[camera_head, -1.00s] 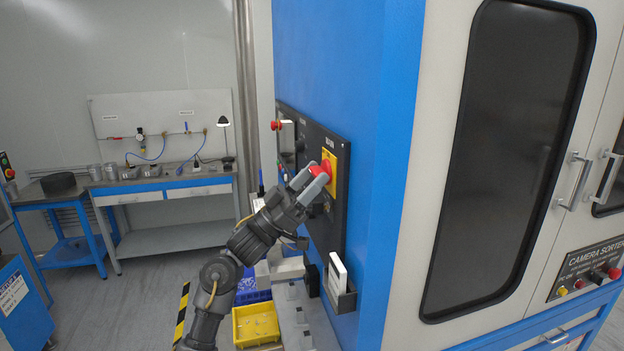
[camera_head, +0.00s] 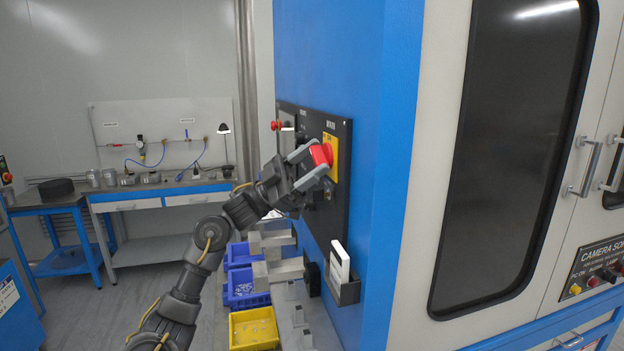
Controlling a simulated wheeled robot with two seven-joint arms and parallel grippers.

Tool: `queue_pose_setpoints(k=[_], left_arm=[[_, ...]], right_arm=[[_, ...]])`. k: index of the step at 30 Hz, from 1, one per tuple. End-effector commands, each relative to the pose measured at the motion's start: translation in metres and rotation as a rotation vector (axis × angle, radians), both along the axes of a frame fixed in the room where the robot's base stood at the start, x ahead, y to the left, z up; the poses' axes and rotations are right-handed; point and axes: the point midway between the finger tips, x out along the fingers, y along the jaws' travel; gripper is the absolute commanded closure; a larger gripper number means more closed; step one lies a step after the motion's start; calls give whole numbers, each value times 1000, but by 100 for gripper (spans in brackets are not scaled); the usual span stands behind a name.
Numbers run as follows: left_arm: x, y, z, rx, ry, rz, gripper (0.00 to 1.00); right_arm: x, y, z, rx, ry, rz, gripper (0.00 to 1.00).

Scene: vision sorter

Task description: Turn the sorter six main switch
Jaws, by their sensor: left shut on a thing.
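The main switch is a red rotary handle (camera_head: 320,155) on a yellow plate (camera_head: 333,157), set on the black control panel (camera_head: 336,205) on the side of the blue cabinet. My left gripper (camera_head: 316,162) is at the handle, with one grey finger above it and one below it, shut on it. The fingers hide part of the handle, and its exact angle is hard to read. The right gripper does not show.
A red mushroom button (camera_head: 276,125) sits further along the panel. A holder with a white card (camera_head: 340,264) juts out below it. A yellow bin (camera_head: 254,328) and blue bins (camera_head: 241,285) stand below my arm. The workbench (camera_head: 160,192) is far back left.

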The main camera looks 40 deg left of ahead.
Motion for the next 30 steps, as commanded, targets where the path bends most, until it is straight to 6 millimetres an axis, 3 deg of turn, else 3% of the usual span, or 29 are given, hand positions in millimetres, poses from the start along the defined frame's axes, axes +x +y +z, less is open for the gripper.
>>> queue_pose_setpoints(k=[1, 6, 14, 30], left_arm=[[1, 2, -3, 39, -26, 4, 68], [1, 3, 1, 171, -117, 5, 68], [2, 5, 8, 374, -255, 4, 68], [3, 6, 18, 746, -515, 2, 68]], right_arm=[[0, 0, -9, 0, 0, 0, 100], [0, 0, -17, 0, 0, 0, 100], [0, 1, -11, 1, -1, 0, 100], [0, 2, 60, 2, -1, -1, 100]])
